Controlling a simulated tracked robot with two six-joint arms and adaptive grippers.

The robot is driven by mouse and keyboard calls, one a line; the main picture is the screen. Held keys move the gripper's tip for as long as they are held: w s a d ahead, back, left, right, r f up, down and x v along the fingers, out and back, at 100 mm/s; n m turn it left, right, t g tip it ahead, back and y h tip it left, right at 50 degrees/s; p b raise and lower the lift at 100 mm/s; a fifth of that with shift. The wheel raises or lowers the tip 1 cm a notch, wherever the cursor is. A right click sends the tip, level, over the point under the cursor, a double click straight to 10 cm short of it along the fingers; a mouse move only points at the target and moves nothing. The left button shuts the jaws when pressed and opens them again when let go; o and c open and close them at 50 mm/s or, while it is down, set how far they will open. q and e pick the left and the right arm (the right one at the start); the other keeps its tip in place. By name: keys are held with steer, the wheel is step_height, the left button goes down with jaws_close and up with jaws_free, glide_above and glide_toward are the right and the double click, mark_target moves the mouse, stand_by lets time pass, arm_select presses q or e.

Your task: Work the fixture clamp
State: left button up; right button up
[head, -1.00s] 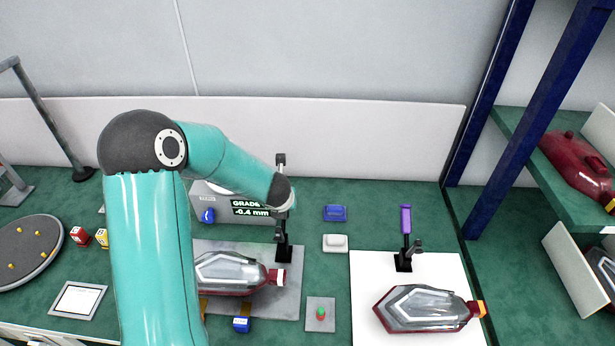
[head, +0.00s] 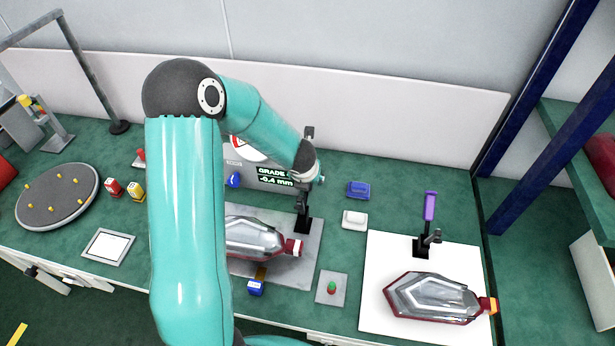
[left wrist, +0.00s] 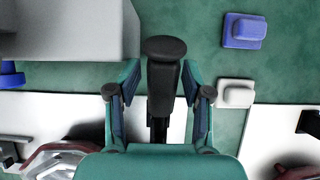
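The fixture clamp (head: 303,222) stands at the back right of a grey plate (head: 300,268), its black handle upright. A tail lamp (head: 255,238) with clear and dark red parts lies on that plate, partly behind my left arm. My left gripper (head: 308,178) is at the clamp handle. In the left wrist view my left gripper (left wrist: 158,98) has its fingers on either side of the black handle (left wrist: 163,75), with gaps visible on both sides. A second clamp with a purple handle (head: 430,206) stands on a white board (head: 385,250) beside another lamp (head: 435,298). My right gripper is out of view.
A grey box with a display reading "GRADE -0.4 mm" (head: 275,175) stands behind the plate. A blue block (head: 358,190), a white block (head: 354,220) and a pad with a green-topped red button (head: 331,288) lie to the right. A round turntable (head: 58,196) is at left.

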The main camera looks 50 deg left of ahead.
arm_select(q)
steer(key=shift+r, duration=0.25)
steer(key=shift+r, duration=0.25)
steer(key=shift+v, duration=3.6)
steer(key=shift+s+d+f, duration=0.1)
steer(key=shift+f, duration=0.05)
